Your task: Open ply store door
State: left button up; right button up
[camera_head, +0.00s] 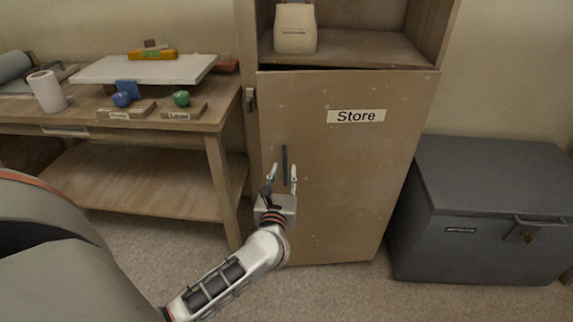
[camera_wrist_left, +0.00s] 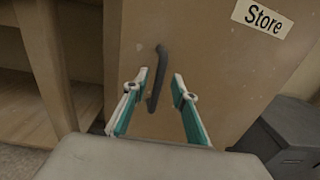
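The ply store door (camera_head: 345,190) is a tan panel with a "Store" label (camera_head: 356,116). It looks shut or nearly so, with a dark gap along its top edge. Its dark vertical bar handle (camera_head: 285,166) is near the left edge. My left gripper (camera_head: 283,174) is open in front of the door, at the handle's lower part. In the left wrist view the handle (camera_wrist_left: 156,78) shows between the two spread fingers (camera_wrist_left: 160,88), nearer the left one. I cannot tell whether a finger touches it. My right gripper is not in view.
A wooden workbench (camera_head: 222,125) with a lower shelf stands left of the cabinet. A grey chest (camera_head: 488,205) with a padlock stands close on the right. A dark latch (camera_head: 250,100) is on the cabinet's left post. A beige bag (camera_head: 295,30) sits in the open compartment above.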

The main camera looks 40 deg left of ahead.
aim_at(285, 167)
pick_arm(q)
jog(key=shift+x, duration=2.1)
grip_shut()
jog(key=shift+f, duration=0.1)
